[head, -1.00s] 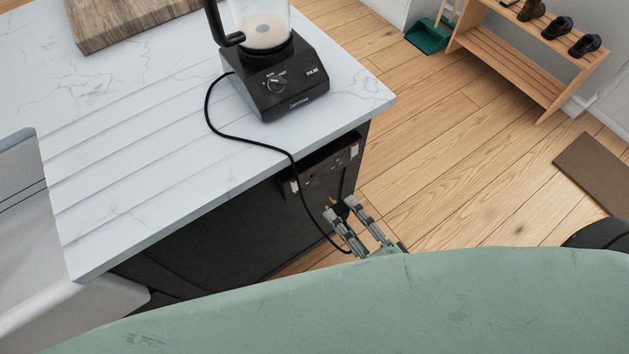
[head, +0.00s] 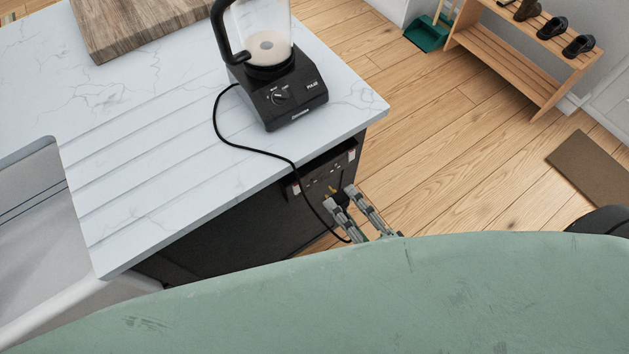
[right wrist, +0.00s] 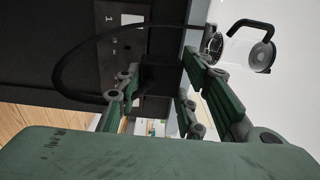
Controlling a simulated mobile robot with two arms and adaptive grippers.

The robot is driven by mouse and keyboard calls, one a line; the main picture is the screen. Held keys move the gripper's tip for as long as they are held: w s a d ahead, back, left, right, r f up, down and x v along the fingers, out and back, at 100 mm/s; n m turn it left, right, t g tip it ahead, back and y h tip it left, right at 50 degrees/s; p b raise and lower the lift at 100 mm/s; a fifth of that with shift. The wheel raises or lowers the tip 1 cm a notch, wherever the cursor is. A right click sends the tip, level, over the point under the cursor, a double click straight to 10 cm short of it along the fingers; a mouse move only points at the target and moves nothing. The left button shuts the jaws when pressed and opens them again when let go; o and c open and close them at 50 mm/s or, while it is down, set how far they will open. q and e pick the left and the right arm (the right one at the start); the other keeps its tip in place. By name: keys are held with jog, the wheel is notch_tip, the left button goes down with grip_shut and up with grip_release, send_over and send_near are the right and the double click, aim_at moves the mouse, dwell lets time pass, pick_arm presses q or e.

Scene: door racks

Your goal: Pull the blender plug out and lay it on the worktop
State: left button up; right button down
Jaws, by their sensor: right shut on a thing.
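The black blender (head: 285,98) stands upright on the white marbled worktop (head: 165,150) near its right corner. Its black cord (head: 256,151) runs over the worktop edge and hangs in a loop down to my right gripper (head: 340,196). That gripper is shut on the dark plug (head: 341,199), in front of the socket panel (head: 318,174) under the worktop. Brass-coloured prongs show at the plug's tip, so it appears clear of the panel. The right wrist view shows the cord (right wrist: 57,65) looping beside the panel (right wrist: 112,43); the plug is hard to make out there. My left gripper is not in view.
A wooden board (head: 135,25) lies at the back of the worktop, and a sink (head: 35,220) is at the left. The worktop in front of the blender is clear apart from the cord. A shoe rack (head: 520,50) stands across the floor.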

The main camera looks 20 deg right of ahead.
notch_tip(320, 180, up, 14)
jog(key=p, duration=1.2)
jog(key=shift+f, duration=0.2)
jog(key=w+d, duration=0.2)
jog(key=d, duration=0.5)
jog(key=w+d, duration=0.3)
jog(key=d, duration=0.4)
jog(key=shift+w+d+b, duration=0.25)
jog(key=shift+d+b, duration=0.05)
jog(key=shift+d, duration=0.1)
dwell(0.6)
jog(key=m+b, duration=0.4)
jog(key=m, duration=1.4)
